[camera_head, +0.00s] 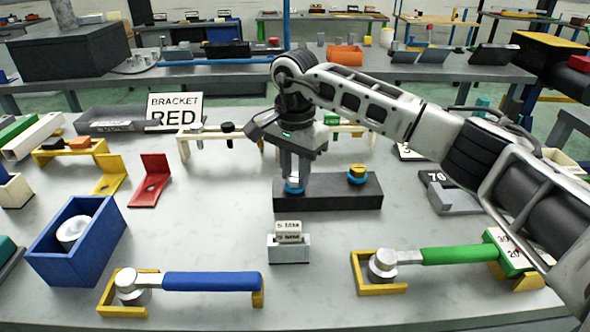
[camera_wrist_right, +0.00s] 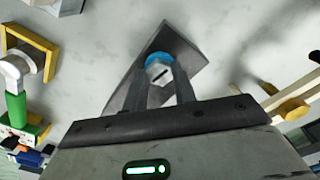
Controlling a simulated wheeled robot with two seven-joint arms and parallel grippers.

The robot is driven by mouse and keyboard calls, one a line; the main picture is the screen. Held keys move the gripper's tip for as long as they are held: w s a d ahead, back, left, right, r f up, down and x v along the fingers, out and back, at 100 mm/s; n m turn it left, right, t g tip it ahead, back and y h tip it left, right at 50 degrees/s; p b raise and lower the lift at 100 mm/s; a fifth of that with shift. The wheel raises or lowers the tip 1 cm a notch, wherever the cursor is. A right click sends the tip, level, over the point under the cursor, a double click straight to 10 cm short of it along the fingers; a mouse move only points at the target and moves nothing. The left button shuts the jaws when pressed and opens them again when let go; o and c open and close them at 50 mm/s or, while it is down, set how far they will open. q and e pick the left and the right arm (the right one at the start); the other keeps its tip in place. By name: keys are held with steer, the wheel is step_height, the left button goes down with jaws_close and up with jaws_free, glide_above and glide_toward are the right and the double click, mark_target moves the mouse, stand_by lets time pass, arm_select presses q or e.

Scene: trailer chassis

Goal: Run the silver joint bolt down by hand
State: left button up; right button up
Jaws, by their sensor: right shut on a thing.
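My right gripper (camera_head: 294,181) points straight down over the left end of a dark block (camera_head: 328,196) in the middle of the table. Its fingers are shut on the silver joint bolt, whose head shows between them with a dark line across it in the right wrist view (camera_wrist_right: 158,73). A blue ring (camera_head: 294,188) lies around the bolt at the block's top; it also shows in the wrist view (camera_wrist_right: 158,58). In the head view the fingers hide most of the bolt. My left gripper is out of view.
To the left are a red bracket (camera_head: 150,180) and a blue box (camera_head: 75,262). A wooden rack (camera_head: 185,145) stands behind the gripper.

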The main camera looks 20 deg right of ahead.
steer(key=m, duration=0.6)
steer(key=shift+r, duration=0.1)
steer(key=m, duration=0.5)
steer(key=shift+w+m+b, duration=0.1)
steer(key=shift+m+b, duration=0.25)
steer(key=shift+m, duration=0.05)
steer(key=shift+o, duration=0.2)
steer(key=m, duration=0.5)
steer(key=shift+r+m, duration=0.15)
steer(key=shift+m, duration=0.15)
steer(key=m, duration=1.2)
steer(key=shift+m, duration=0.3)
steer(key=shift+c, duration=0.2)
steer(key=m, duration=0.7)
steer(key=shift+p, duration=0.4)
steer(key=m, duration=0.4)
steer(key=shift+m+p, duration=0.3)
steer(key=shift+m, duration=0.1)
steer(key=shift+m+p, duration=0.3)
steer(key=shift+m, duration=1.7)
